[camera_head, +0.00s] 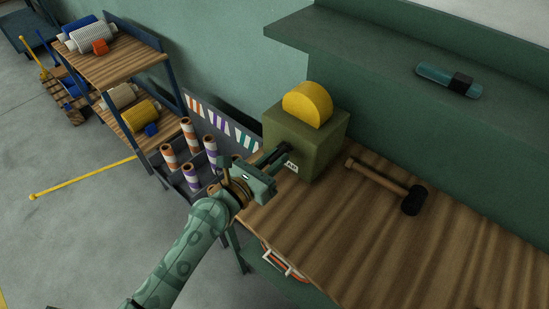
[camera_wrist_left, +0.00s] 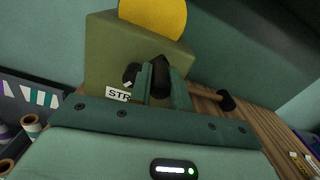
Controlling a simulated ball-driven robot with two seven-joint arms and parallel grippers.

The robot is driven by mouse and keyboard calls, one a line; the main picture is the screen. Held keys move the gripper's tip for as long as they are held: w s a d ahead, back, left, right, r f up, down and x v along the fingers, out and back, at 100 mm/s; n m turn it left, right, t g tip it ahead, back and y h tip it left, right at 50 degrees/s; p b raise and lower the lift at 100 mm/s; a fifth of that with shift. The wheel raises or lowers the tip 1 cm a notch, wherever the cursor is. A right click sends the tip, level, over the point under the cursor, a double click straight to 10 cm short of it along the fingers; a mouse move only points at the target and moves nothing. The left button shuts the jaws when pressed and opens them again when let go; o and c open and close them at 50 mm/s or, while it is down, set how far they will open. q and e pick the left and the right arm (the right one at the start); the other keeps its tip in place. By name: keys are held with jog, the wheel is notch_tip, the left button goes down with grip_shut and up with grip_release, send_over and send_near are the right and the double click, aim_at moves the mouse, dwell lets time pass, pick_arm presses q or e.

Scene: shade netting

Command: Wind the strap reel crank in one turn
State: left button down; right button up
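The strap reel is an olive green box (camera_head: 323,138) with a yellow disc (camera_head: 308,104) standing out of its top, at the back left of the wooden bench. In the left wrist view the box (camera_wrist_left: 112,55) is straight ahead, with a white label (camera_wrist_left: 117,94) starting "STR". My left gripper (camera_head: 276,157) is at the box's front-left face. In the left wrist view its fingers (camera_wrist_left: 159,88) stand on both sides of the crank's black grip (camera_wrist_left: 160,72) and appear closed on it. The rest of the crank is mostly hidden behind the fingers. My right gripper is not in view.
A mallet (camera_head: 385,184) lies on the bench (camera_head: 370,250) right of the box. A teal cylinder with a black band (camera_head: 448,80) lies on the green ledge above. Striped rolls (camera_head: 190,135) stand in a rack left of the gripper, beside a shelf (camera_head: 130,62).

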pick_arm(q)
jog(key=shift+f, duration=0.1)
jog(key=shift+s+d+f+m+b, duration=0.2)
jog(key=shift+d+f+m+b, duration=0.15)
jog(key=shift+m, duration=0.8)
jog(key=shift+s+d+f+m+b, duration=0.15)
jog(key=shift+f+m+b, duration=0.25)
jog(key=shift+m, duration=0.8)
jog(key=shift+s+d+f+m+b, duration=0.25)
jog(key=shift+f+m, duration=0.2)
jog(key=shift+m, duration=0.7)
jog(key=c, duration=1.3)
grip_release()
